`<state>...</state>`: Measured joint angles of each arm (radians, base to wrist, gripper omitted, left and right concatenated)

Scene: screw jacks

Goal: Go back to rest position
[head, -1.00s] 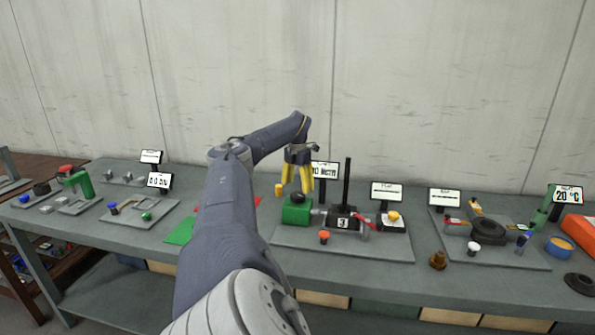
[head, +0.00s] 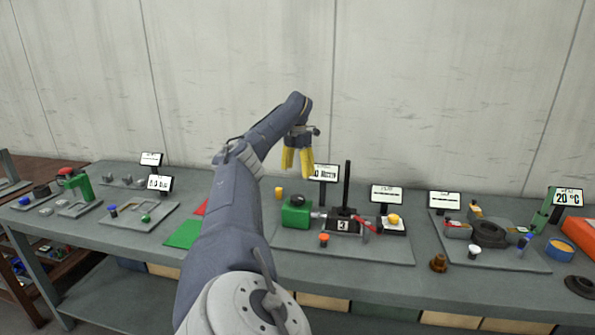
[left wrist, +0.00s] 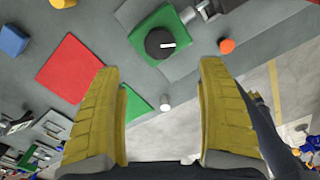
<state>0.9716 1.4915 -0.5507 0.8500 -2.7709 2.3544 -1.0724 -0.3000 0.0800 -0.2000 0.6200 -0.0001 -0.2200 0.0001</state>
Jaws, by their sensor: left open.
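My left gripper (head: 298,161) has yellow fingers and hangs above the bench, over the middle station. It is open and empty. My right gripper is not in view.
The grey bench (head: 235,262) carries several stations with small displays. A black post (head: 347,187) rises right of my gripper. A red mat (left wrist: 70,68) and a green mat (head: 184,234) lie left. A yellow peg (head: 279,193) stands behind the green block. The wall behind is bare.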

